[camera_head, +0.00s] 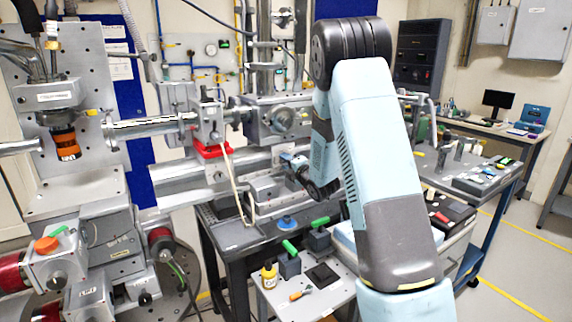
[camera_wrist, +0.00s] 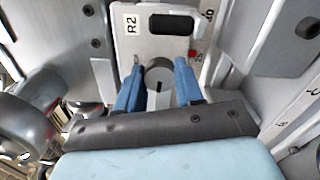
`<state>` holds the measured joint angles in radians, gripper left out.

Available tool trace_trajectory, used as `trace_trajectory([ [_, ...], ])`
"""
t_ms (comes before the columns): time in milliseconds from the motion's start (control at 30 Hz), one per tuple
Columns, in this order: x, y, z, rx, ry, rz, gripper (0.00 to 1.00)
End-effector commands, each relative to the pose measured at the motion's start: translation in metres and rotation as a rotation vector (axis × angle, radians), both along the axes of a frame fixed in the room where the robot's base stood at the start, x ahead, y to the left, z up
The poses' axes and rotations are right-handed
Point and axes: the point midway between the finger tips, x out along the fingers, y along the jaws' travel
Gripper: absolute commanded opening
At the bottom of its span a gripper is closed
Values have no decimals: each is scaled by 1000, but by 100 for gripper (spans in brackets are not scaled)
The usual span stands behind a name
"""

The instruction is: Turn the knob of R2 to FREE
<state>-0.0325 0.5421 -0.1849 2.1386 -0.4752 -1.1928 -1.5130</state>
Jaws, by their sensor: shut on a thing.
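In the wrist view, the R2 panel (camera_wrist: 150,45) is a pale plate with an "R2" label, a dark window (camera_wrist: 171,25) and a small red mark (camera_wrist: 192,53). Below the window is a round grey knob (camera_wrist: 158,76) with a dark mark on it. My gripper (camera_wrist: 159,66) has its two blue fingers on either side of the knob, shut on it. Small lettering by the knob is too blurred to read. In the head view, my gripper (camera_head: 291,160) is at the grey beamline equipment, partly behind my arm; the knob cannot be made out there.
Grey beamline hardware crowds close around my gripper. A red-based mount (camera_head: 211,150) stands to its left. Below is a bench (camera_head: 318,289) with green-handled tools, a yellow bottle (camera_head: 269,276) and a screwdriver (camera_head: 300,294).

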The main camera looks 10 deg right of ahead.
Motion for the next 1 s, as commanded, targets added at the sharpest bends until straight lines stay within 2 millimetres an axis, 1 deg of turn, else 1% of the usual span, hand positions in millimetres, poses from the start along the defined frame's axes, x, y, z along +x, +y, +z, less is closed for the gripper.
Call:
trace_trajectory([
  [33, -2, -1, -6, -20, 6, -2, 6],
  [300, -2, -2, -6, -83, -13, -4, 6],
  [767, -2, -2, -8, -92, -11, -4, 6],
  [800, -2, -2, -8, -92, -11, -4, 40],
  [867, -2, -2, -7, -91, -13, -3, 46],
  [1000, -2, -1, -5, -91, -17, -2, 47],
])
